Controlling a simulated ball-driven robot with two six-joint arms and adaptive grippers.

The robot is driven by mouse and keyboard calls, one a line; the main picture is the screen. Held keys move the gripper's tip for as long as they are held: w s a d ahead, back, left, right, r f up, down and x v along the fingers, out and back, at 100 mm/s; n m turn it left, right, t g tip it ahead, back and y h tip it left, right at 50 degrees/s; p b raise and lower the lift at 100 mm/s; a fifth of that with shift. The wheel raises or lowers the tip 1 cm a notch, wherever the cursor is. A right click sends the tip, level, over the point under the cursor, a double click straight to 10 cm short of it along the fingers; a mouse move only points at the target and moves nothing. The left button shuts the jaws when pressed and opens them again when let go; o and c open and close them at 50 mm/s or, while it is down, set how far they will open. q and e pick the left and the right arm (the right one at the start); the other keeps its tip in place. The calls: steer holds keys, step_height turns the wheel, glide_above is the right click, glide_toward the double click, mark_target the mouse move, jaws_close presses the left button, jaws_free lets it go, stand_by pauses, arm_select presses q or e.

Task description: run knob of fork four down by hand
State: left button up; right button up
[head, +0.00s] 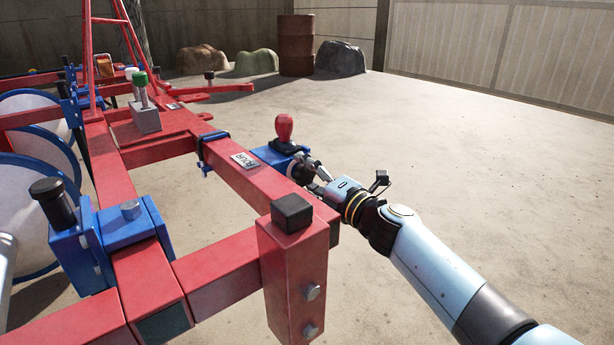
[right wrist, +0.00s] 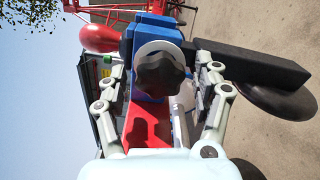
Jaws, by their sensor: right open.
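A blue block (head: 268,153) clamped near the red beam carries a red bulb-shaped handle (head: 284,128) on a black collar. A small lettered plate (head: 244,160) is on the beam beside it. In the right wrist view, a black lobed knob (right wrist: 160,75) sits on a white disc on the blue block (right wrist: 149,35). My right gripper (head: 310,170) is at the knob's side of the block. In the wrist view my open right gripper (right wrist: 160,68) has one finger on each side of the knob, with no clear contact. In the head view the gripper mostly hides the knob.
The red frame (head: 220,270) fills the left and front, with a black-capped red post (head: 291,270) near my right arm. Another blue clamp (head: 120,232) and blue-rimmed discs (head: 35,190) stand left. A dark bar (right wrist: 250,65) passes beside one finger. Open ground lies right.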

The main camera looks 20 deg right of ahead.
steer(key=v, duration=1.1)
steer(key=shift+s, duration=0.4)
steer(key=shift+d, duration=0.1)
steer(key=v, duration=1.2)
steer(key=shift+r, duration=0.1)
